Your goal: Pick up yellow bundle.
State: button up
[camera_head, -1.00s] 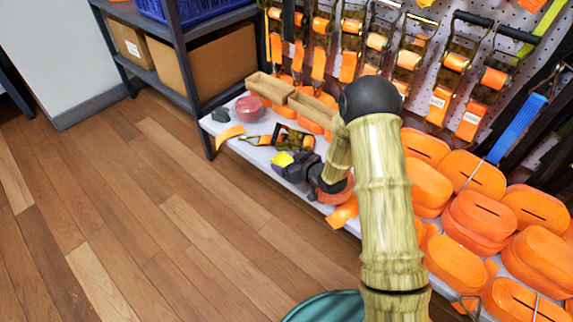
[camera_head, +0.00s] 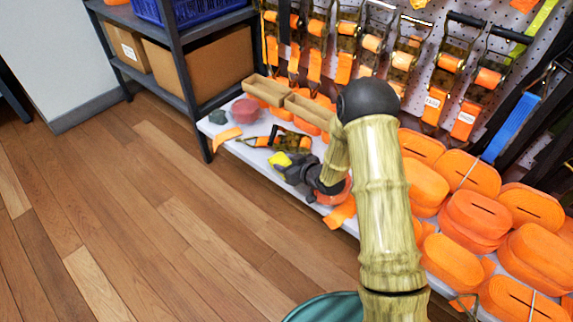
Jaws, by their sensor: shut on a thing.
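The yellow bundle (camera_head: 280,160) is a small yellow piece near the front edge of the white shelf (camera_head: 233,148). My gripper (camera_head: 286,165) is at it from the right, low over the shelf, and is shut on it. The dark gripper body hides part of the bundle. I cannot tell whether the bundle touches the shelf.
A ratchet strap (camera_head: 287,138) lies just behind the gripper. A red round thing (camera_head: 245,111) and wooden trays (camera_head: 267,91) stand farther back. Orange strap rolls (camera_head: 477,217) crowd the shelf at right. Ratchet straps hang on the pegboard. The wooden floor (camera_head: 150,220) is clear.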

notch_tip(320, 180, up, 10)
jog(key=p, duration=0.5)
jog(key=shift+f, duration=0.1)
jog(key=shift+p, duration=0.35)
jog(key=s+d+r+m+t+h+p, duration=0.1)
jog(key=d+r+p, duration=0.5)
jog(key=r+p, duration=0.7)
jog(key=s+d+r+m+t+h+p, duration=0.1)
jog(key=s+d+r+m+h+p, duration=0.3)
jog(key=r+p, duration=1)
jog(key=s+d+r+m+t+h+p, duration=0.1)
jog(key=s+d+r+m+h+p, duration=0.2)
jog(key=r+p, duration=1)
jog(key=s+d+p, duration=0.2)
jog(key=d+p, duration=0.3)
jog(key=p, duration=0.5)
jog(key=shift+r, duration=0.35)
